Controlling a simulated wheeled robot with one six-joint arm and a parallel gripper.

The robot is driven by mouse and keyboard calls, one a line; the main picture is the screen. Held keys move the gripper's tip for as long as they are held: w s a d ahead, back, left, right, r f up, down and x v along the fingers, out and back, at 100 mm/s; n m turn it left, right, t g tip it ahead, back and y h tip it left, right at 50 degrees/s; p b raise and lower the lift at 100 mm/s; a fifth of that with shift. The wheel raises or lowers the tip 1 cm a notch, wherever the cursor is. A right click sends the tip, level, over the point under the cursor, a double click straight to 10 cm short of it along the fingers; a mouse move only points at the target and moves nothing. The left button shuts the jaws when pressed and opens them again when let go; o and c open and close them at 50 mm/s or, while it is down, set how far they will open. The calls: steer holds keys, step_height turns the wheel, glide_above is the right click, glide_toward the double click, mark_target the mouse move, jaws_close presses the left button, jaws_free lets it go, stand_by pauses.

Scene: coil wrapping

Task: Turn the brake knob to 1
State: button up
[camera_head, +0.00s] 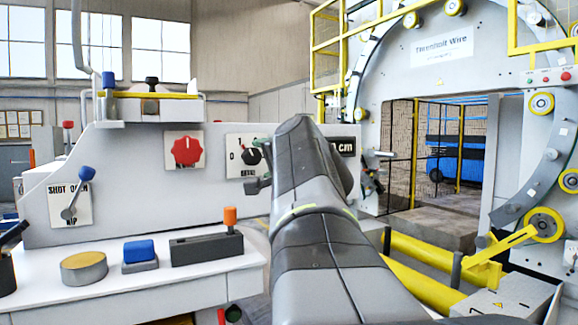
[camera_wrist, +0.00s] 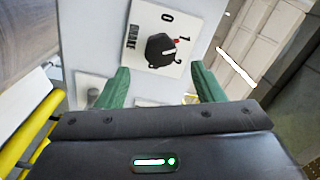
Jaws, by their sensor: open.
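The brake knob (camera_head: 251,157) is black and round, on a white plate (camera_head: 233,168) on the grey machine panel. In the wrist view the black knob (camera_wrist: 160,50) sits on its plate (camera_wrist: 141,20) with the numerals 0, 1 and 2 around it and the word BRAKE beside it. A small red mark shows at its edge near the 1. I cannot tell for sure where the knob points. My gripper (camera_head: 258,186) is open. Its green fingers (camera_wrist: 158,80) stand apart in the wrist view, with the knob just ahead of the gap. My arm hides the plate's right side in the head view.
A red knob (camera_head: 186,150) and a lever with a blue ball (camera_head: 87,174) are left on the same panel. Below, a white bench holds a blue button (camera_head: 139,251) and an orange-topped lever box (camera_head: 206,248). Yellow rails (camera_head: 425,284) lie to the right.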

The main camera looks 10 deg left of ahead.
mark_target(254, 157)
steer(key=b+v, duration=0.1)
steer(key=v, duration=0.6)
steer(key=shift+b, duration=0.4)
steer(key=p+x, duration=0.4)
steer(key=x, duration=0.9)
steer(key=shift+w+a+p, duration=0.2)
steer(key=shift+w+p, duration=0.05)
steer(key=shift+p, duration=0.1)
